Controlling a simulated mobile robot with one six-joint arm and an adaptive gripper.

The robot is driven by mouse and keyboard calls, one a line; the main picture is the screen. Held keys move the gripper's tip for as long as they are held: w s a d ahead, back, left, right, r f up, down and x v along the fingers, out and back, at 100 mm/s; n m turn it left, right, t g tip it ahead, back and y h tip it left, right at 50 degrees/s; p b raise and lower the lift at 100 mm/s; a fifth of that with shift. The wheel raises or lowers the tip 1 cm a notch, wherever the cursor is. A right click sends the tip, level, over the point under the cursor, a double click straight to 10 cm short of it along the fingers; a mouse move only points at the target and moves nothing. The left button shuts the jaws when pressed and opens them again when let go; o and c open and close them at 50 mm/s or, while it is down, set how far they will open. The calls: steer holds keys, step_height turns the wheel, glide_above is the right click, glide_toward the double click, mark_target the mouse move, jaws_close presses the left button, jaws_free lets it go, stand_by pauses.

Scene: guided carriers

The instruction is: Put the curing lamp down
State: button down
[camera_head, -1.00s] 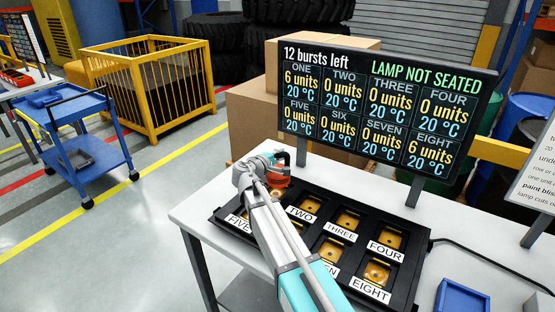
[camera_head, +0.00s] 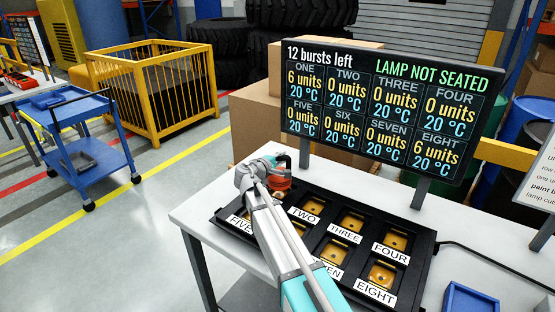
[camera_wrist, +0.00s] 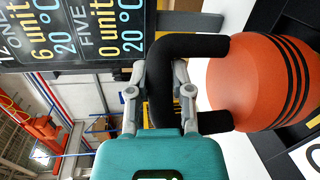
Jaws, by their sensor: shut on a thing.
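The curing lamp (camera_head: 281,184) is an orange rounded body with black bands and a black loop handle. My gripper (camera_wrist: 158,88) is shut on that handle, and the orange body (camera_wrist: 258,85) lies to the right in the wrist view. In the head view the lamp is over the far left part of a black tray (camera_head: 425,262) with labelled pockets. Whether it touches the tray I cannot tell. Labels TWO, THREE, FOUR and EIGHT are readable; my arm hides label ONE and SIX and covers part of others. The display (camera_head: 390,110) reads LAMP NOT SEATED and 12 bursts left.
The tray lies on a white table (camera_head: 205,213), with the display standing behind it. A blue bin (camera_head: 468,298) is at the front right, near a black cable. A blue cart (camera_head: 82,150) and a yellow cage (camera_head: 150,90) stand on the floor to the left.

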steer(key=shift+w+f, duration=0.3)
steer(key=shift+f, duration=0.05)
steer(key=shift+f+b, duration=1.45)
steer(key=shift+b, duration=0.25)
steer(key=shift+f, duration=0.1)
steer(key=c, duration=0.5)
jaws_free()
steer(key=p+v, duration=0.1)
steer(key=v, duration=1.1)
steer(key=shift+s+p, duration=0.1)
steer(key=shift+p, duration=0.25)
